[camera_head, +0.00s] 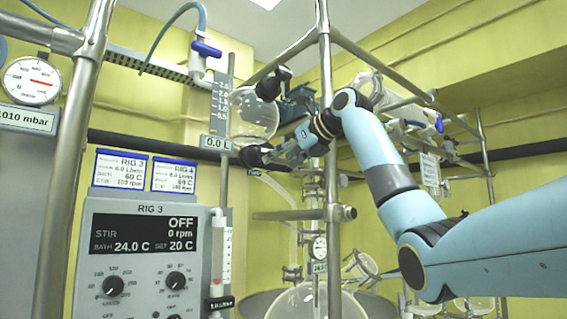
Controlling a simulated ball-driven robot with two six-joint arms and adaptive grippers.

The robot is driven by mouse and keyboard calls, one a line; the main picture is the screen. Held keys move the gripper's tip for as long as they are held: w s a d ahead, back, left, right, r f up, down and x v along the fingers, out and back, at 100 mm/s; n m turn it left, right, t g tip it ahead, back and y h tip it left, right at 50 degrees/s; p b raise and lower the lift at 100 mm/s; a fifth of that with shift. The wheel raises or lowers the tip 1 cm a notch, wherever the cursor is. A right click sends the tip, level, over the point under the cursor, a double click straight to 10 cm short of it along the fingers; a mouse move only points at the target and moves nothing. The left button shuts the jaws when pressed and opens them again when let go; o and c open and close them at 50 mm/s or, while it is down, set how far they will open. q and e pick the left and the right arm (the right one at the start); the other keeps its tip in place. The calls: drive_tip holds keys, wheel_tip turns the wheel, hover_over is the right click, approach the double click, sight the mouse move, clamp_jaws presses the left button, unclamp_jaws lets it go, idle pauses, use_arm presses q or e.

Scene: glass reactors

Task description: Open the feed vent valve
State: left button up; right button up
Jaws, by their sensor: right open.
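A blue-handled valve (206,49) on a white fitting, with a blue hose rising from it, is at the upper left, above the feed scale. It looks like the feed vent valve, but no label on it can be read. The handle appears roughly level. A round clear glass vessel (232,112) is behind the scale reading 0.0 L. My right gripper (262,122) is open, its dark fingertips spread above and below in front of the glass vessel. It is lower and to the right of the blue handle, apart from it. My left gripper is out of view.
Metal posts (327,110) and rails frame the rig, one post crossing close to my right arm. The RIG 3 control box (140,225) is at lower left, a pressure gauge (32,81) above it. Another blue valve (438,122) is on the right.

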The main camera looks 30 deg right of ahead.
sight(286, 71)
drive_tip(key=s+r+t+p, duration=0.1)
drive_tip(key=s+r, duration=0.3)
drive_tip(key=r, duration=0.4)
drive_tip(key=s+d+r+t+p, duration=0.1)
drive_tip(key=s+r, duration=0.2)
drive_tip(key=r, duration=0.5)
drive_tip(key=s+r+t+p, duration=0.15)
drive_tip(key=s+r, duration=0.25)
drive_tip(key=r, duration=0.4)
drive_tip(key=w+p, duration=0.1)
drive_tip(key=w, duration=0.2)
drive_tip(key=w+p, duration=0.2)
drive_tip(key=w, duration=0.1)
drive_tip(key=w+p, duration=0.1)
drive_tip(key=w, duration=0.3)
drive_tip(key=shift+a+f+p, duration=0.25)
drive_tip(key=shift+a+p, duration=0.05)
drive_tip(key=shift+a, duration=0.1)
drive_tip(key=shift+w+f, duration=0.15)
drive_tip(key=shift+w, duration=0.35)
drive_tip(key=shift+c, duration=0.2)
drive_tip(key=c, duration=1.1)
